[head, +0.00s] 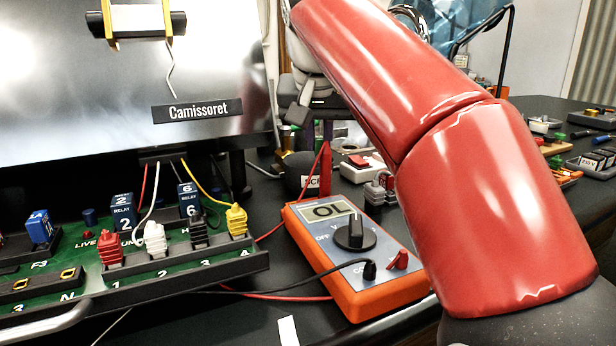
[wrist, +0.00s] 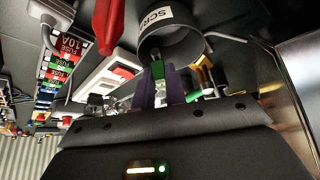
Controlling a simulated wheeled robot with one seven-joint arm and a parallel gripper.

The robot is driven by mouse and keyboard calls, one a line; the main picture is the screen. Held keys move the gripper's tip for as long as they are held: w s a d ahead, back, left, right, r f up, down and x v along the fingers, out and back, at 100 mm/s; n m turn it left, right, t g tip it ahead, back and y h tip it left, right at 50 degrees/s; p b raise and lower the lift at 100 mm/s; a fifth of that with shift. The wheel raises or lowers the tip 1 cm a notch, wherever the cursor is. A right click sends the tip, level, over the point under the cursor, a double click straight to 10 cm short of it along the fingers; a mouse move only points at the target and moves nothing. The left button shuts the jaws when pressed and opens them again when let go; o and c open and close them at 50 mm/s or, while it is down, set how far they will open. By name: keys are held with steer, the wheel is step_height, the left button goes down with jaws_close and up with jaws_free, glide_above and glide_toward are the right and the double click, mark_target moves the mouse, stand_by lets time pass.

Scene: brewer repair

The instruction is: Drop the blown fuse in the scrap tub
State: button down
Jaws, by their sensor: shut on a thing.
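The scrap tub (head: 300,178) is a dark round tub with a white label, partly readable, behind the orange meter in the head view. In the wrist view the scrap tub (wrist: 185,44) lies just beyond my fingertips, its round mouth visible. My gripper (wrist: 160,78) is shut on a small green piece, seemingly the blown fuse (wrist: 158,69), held between the dark purple fingers. The fuse appears close to the tub's rim; whether it is over the opening I cannot tell. In the head view my red arm hides part of that area.
An orange multimeter (head: 355,258) reading OL stands in front of the tub, its leads across the table. The green relay board (head: 130,250) is at left, below a large screen. A fuse rack (wrist: 58,70) and a white box with a red switch (wrist: 105,75) are near the tub.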

steer(key=shift+f, duration=0.3)
steer(key=c, duration=1.4)
jaws_free()
steer(key=shift+o, duration=0.2)
steer(key=v, duration=0.7)
steer(key=shift+s+r, duration=0.15)
steer(key=shift+r, duration=0.25)
